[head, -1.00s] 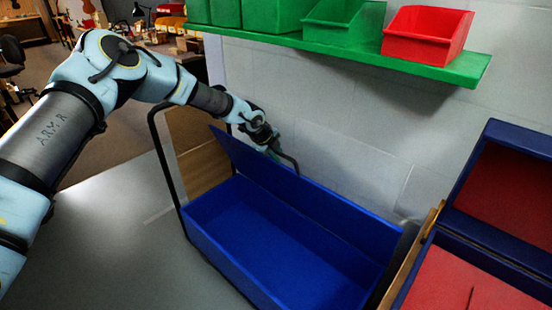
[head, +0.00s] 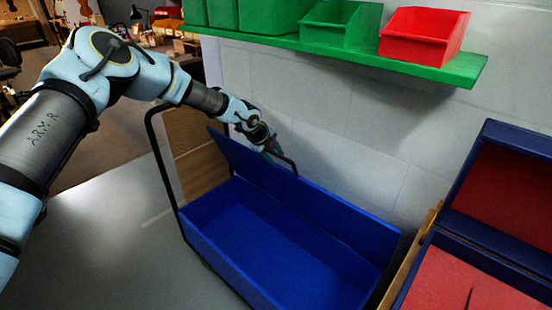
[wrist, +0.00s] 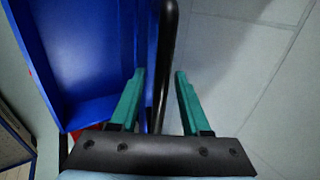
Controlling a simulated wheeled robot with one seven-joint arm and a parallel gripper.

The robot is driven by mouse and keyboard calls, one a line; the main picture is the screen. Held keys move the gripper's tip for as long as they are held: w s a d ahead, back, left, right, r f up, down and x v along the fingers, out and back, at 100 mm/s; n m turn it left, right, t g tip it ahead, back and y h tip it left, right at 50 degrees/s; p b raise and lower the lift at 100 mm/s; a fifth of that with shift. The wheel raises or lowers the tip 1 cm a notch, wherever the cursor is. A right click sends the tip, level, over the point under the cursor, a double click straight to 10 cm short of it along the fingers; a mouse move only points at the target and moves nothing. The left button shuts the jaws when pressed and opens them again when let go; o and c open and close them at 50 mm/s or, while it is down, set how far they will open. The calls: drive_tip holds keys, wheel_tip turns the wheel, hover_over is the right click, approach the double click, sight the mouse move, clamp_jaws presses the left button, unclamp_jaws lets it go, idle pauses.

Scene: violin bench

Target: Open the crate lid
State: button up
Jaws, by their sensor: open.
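The blue crate (head: 225,240) stands on the grey surface, its inside open to view and empty. Its blue lid (head: 300,190) is raised at the back, tilted up near the wall. My gripper (head: 272,150) is at the upper edge of the lid, on its wall side. In the wrist view my gripper (wrist: 160,73) is open, with one green finger on each side of a black bar (wrist: 164,60). The left finger overlaps the blue lid (wrist: 142,35) in that view; I cannot tell if they touch. The arm hides part of the bar in the head view.
A green shelf (head: 400,62) with green bins and a red bin (head: 423,35) hangs above on the wall. An open blue case with red lining (head: 510,195) stands at the right. A black frame (head: 164,165) rises at the crate's left end. The grey surface at front left is clear.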

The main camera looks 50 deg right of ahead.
drive_tip(key=b+v, duration=0.2)
drive_tip(key=v, duration=0.8)
drive_tip(key=shift+f, duration=0.1)
drive_tip(key=w+a+r+n+t+y, duration=0.15)
drive_tip(key=w+a+n, duration=0.35)
drive_tip(key=a, duration=0.6)
drive_tip(key=w+a+r+n+y, duration=0.15)
drive_tip(key=w+a+n, duration=0.35)
drive_tip(key=a, duration=0.7)
drive_tip(key=w+a+r+n+t+y, duration=0.15)
drive_tip(key=w+a+n, duration=0.35)
drive_tip(key=a, duration=0.6)
drive_tip(key=s+a+r+n, duration=0.1)
drive_tip(key=s+a+n, duration=0.2)
drive_tip(key=a+n, duration=0.4)
drive_tip(key=s+a+r+n+y, duration=0.1)
drive_tip(key=s+a+n, duration=0.3)
drive_tip(key=a, duration=0.7)
drive_tip(key=s+a+r+n+g, duration=0.1)
drive_tip(key=s+a+n, duration=0.2)
drive_tip(key=a+n, duration=0.6)
drive_tip(key=shift+s+a+r+n+y, duration=0.2)
drive_tip(key=shift+s+a+n+y, duration=0.15)
drive_tip(key=shift+a, duration=0.25)
drive_tip(key=shift+d, duration=0.1)
